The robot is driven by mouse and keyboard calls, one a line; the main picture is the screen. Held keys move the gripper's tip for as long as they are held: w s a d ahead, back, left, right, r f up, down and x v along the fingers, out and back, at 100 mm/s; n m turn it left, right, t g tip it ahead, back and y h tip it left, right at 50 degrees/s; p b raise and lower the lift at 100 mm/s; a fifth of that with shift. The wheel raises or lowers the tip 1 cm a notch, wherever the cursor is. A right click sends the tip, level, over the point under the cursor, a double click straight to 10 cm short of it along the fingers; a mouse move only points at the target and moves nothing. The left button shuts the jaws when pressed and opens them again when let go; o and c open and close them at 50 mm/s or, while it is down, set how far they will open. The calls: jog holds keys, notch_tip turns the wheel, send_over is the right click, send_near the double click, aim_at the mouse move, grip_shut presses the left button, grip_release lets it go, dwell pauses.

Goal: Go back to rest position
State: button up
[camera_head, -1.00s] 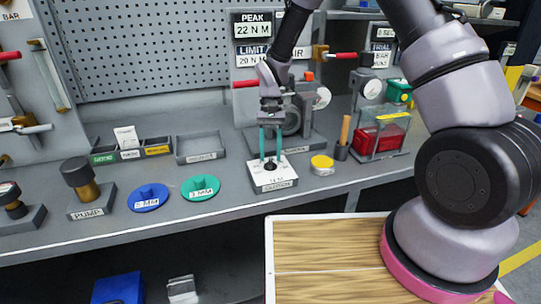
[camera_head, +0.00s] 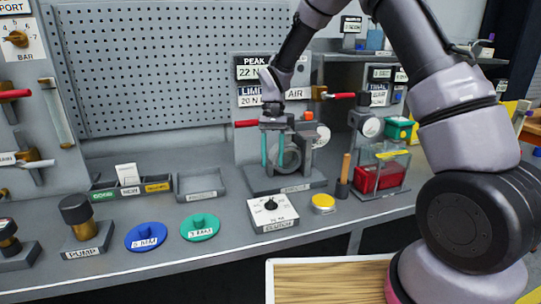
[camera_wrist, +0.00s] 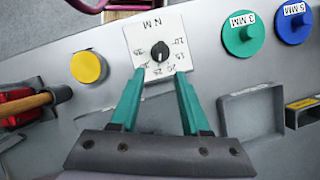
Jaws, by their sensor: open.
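My gripper (camera_head: 273,150) has two teal fingers spread apart with nothing between them. In the head view it hangs above and behind the white clutch box (camera_head: 273,214), in front of the grey spindle fixture (camera_head: 286,172). The clutch box has a black knob (camera_head: 271,203) on top. In the wrist view the fingers (camera_wrist: 153,95) point toward the white dial plate (camera_wrist: 160,45), and the black knob (camera_wrist: 160,51) lies just beyond the fingertips, apart from them.
A yellow disc (camera_head: 323,203) and a wooden-handled tool (camera_head: 344,175) stand right of the clutch box. Green (camera_head: 200,227) and blue (camera_head: 146,236) discs lie left. The pegboard (camera_head: 170,65) rises behind. A wooden-topped surface (camera_head: 330,281) is in front.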

jog(key=s+d+r+m+t+y, duration=0.1)
jog(key=s+d+r+t, duration=0.15)
jog(key=d+r, duration=0.55)
jog(key=s+d+r+m+t+y, duration=0.1)
jog(key=s+d+r+t, duration=0.3)
jog(key=r, duration=0.7)
jog(key=s+d+r+m+t, duration=0.1)
jog(key=s+d+r+t, duration=0.4)
jog(key=s+d, duration=0.5)
jog(key=v, duration=0.3)
jog(key=shift+r, duration=0.2)
